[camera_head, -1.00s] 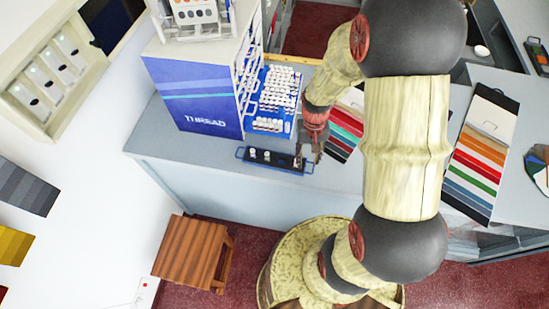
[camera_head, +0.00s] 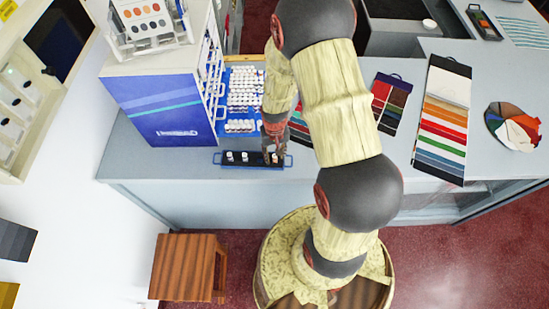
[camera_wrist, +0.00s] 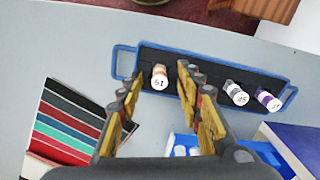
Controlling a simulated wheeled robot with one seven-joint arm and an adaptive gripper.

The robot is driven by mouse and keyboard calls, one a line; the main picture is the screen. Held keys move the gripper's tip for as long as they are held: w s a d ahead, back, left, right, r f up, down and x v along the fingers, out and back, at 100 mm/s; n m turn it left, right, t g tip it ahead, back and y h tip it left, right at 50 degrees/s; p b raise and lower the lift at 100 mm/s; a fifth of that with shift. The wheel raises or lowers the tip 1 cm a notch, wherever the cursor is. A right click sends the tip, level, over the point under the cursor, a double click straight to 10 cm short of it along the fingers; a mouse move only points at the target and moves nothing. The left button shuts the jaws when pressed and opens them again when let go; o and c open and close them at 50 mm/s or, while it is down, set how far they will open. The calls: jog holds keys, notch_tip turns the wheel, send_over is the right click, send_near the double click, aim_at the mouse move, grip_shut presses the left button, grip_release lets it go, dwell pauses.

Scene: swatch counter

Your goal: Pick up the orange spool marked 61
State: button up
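The spool marked 61 (camera_wrist: 160,77) has a white top and an orange side. It stands upright in the black tray with blue handles (camera_wrist: 210,73), near the tray's left end in the wrist view. My gripper (camera_wrist: 161,90) is open, with its fingers on either side of this spool in the picture; I see no contact. In the head view my gripper (camera_head: 273,153) is over the right part of the tray (camera_head: 255,161) and largely hides the spool there.
A grey spool marked 45 (camera_wrist: 236,93) and a purple spool (camera_wrist: 268,99) stand at the tray's other end. A blue rack of white-topped spools (camera_head: 243,98) and a blue-white thread cabinet (camera_head: 165,105) are close by. Colour cards (camera_head: 442,120) lie to the right.

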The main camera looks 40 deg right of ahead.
jog(key=shift+f, duration=0.1)
jog(key=shift+c, duration=1.2)
jog(key=c, duration=0.6)
jog(key=shift+c, duration=0.3)
